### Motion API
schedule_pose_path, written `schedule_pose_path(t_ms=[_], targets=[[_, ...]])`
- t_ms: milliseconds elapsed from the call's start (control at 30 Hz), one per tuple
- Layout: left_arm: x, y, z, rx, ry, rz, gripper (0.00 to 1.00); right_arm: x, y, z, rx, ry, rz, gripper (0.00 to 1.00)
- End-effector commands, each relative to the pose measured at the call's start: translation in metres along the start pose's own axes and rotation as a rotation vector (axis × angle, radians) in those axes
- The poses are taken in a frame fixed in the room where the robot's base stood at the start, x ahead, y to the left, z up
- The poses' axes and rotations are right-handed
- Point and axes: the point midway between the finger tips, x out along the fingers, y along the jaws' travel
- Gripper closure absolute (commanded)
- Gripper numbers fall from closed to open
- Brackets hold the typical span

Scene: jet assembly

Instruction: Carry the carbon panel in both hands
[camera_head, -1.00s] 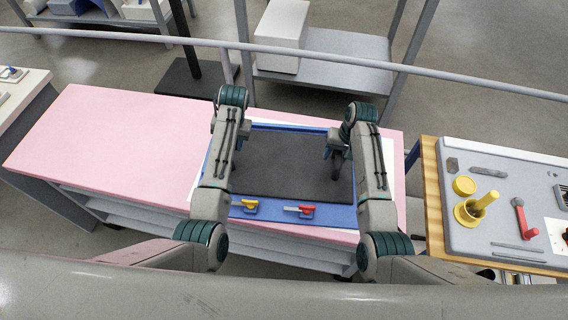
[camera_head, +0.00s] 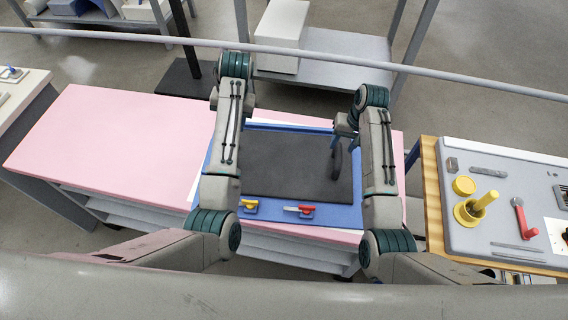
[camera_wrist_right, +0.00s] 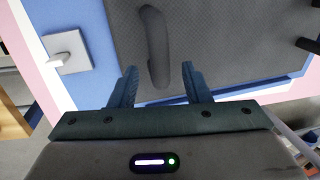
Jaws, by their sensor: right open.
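The carbon panel (camera_head: 290,165) is a dark grey textured sheet lying flat in a blue fixture (camera_head: 300,216) on the pink table. A black curved handle (camera_head: 337,163) stands at its right side. It also shows in the right wrist view (camera_wrist_right: 155,45). My right gripper (camera_head: 345,133) is over the panel's far right part. In the right wrist view, its fingers (camera_wrist_right: 158,70) are open and empty, pointing toward the handle, which lies ahead between them. My left arm covers the panel's left edge, and its gripper is hidden.
The pink table (camera_head: 120,140) is clear on the left. A tool bench (camera_head: 490,235) with yellow and red parts stands right. A grey rail (camera_head: 400,76) crosses behind.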

Motion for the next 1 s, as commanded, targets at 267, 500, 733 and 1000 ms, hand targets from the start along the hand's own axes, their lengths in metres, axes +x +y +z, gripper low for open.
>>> schedule_pose_path(t_ms=[267, 500, 733, 1000], targets=[[0.0, 0.0, 0.0, 0.0, 0.0, 0.0, 0.57, -0.047, 0.0, -0.001, 0.001, 0.002, -0.001, 0.57], [0.0, 0.0, 0.0, 0.0, 0.0, 0.0, 0.57, -0.057, 0.0, 0.0, 0.001, 0.0, 0.0, 0.57], [0.0, 0.0, 0.0, 0.0, 0.0, 0.0, 0.57, -0.056, 0.0, 0.0, 0.001, -0.001, 0.0, 0.57], [-0.002, -0.001, 0.0, 0.0, 0.0, 0.0, 0.57, -0.058, 0.002, 0.0, 0.001, -0.001, 0.0, 0.57]])
